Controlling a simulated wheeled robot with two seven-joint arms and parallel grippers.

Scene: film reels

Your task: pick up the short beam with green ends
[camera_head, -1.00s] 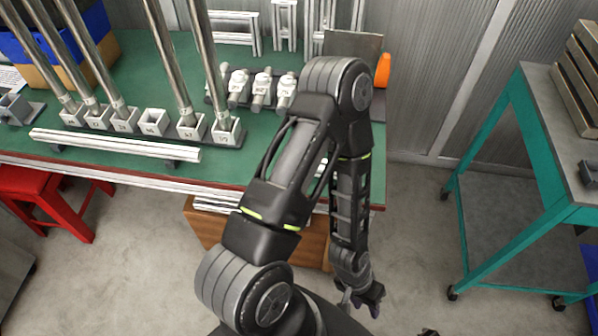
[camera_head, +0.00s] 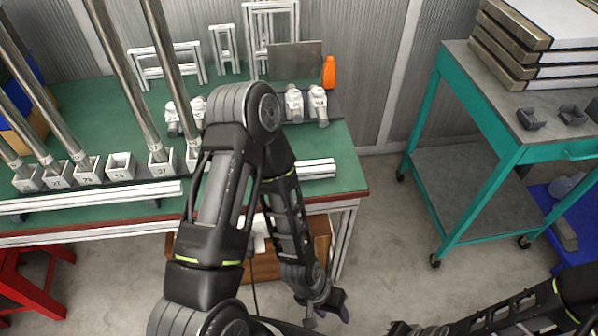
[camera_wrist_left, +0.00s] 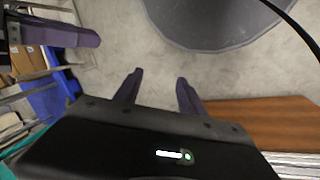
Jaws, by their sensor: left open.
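I cannot make out a short beam with green ends in either view. Short silvery beams (camera_head: 318,170) lie at the right end of the green table, partly hidden by my left arm, and no green ends show on them. My left gripper (camera_head: 328,306) hangs low in front of the table, over the floor. In the left wrist view it (camera_wrist_left: 160,78) is open, its two dark purple fingers apart with only bare floor between them. My right gripper (camera_head: 418,329) is at the bottom edge of the head view, cut off, and its jaws are unclear.
The green table (camera_head: 345,150) carries upright metal rods in square sockets, a long pale beam (camera_head: 90,200) and an orange bottle (camera_head: 329,72). A wooden box (camera_head: 320,250) stands under it. A teal cart (camera_head: 440,160) with stacked slabs is at right. Floor between is clear.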

